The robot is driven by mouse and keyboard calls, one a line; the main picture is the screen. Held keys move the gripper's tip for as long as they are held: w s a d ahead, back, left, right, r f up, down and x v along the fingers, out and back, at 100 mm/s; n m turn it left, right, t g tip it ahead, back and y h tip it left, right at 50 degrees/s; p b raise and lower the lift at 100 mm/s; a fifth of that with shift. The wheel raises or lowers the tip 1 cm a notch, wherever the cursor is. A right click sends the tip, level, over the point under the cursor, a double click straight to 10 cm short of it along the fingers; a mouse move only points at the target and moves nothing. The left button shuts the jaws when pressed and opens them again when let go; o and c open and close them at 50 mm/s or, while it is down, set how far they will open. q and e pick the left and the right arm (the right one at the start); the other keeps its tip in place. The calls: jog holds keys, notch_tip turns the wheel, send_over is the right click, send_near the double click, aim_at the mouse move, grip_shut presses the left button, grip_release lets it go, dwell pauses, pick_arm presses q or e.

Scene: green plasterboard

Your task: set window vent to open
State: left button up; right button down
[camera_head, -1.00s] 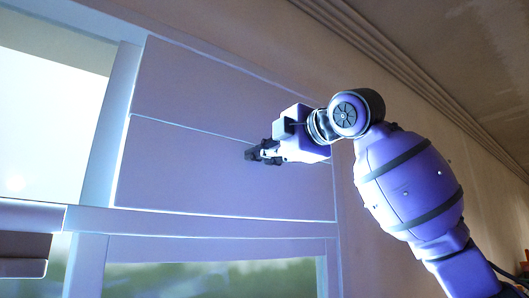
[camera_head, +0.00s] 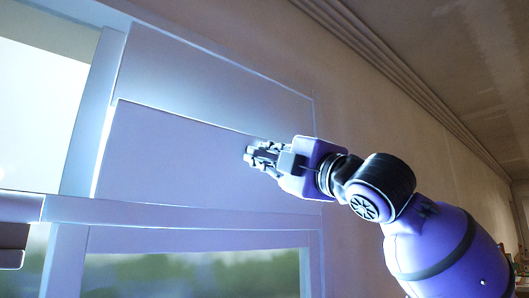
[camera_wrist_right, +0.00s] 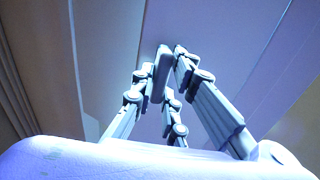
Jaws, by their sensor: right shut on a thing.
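The window vent is a pale panel (camera_head: 190,155) in the upper part of the window frame, below a second pale panel (camera_head: 210,85). The vent's top edge stands out from the panel above, so it looks tilted outward at the top. My right gripper (camera_head: 252,153) is at the vent's upper right part. In the right wrist view its fingers (camera_wrist_right: 163,62) close around a small grey bar, the vent handle (camera_wrist_right: 160,75), which the fingers partly hide.
The white window frame (camera_head: 150,213) runs below and left of the vent, with bright glass (camera_head: 40,110) at the left. A bare wall (camera_head: 360,110) lies to the right, under ceiling moulding (camera_head: 385,70).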

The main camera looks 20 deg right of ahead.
jog(key=shift+w+a+f, duration=0.1)
jog(key=shift+w+f, duration=0.15)
jog(key=shift+f, duration=0.25)
jog(key=c, duration=2)
grip_release()
jog(key=shift+o, duration=1)
jog(key=shift+s, duration=0.2)
jog(key=shift+r, duration=0.15)
jog(key=shift+s, duration=0.1)
jog(key=v, duration=1.2)
jog(key=shift+r, duration=0.1)
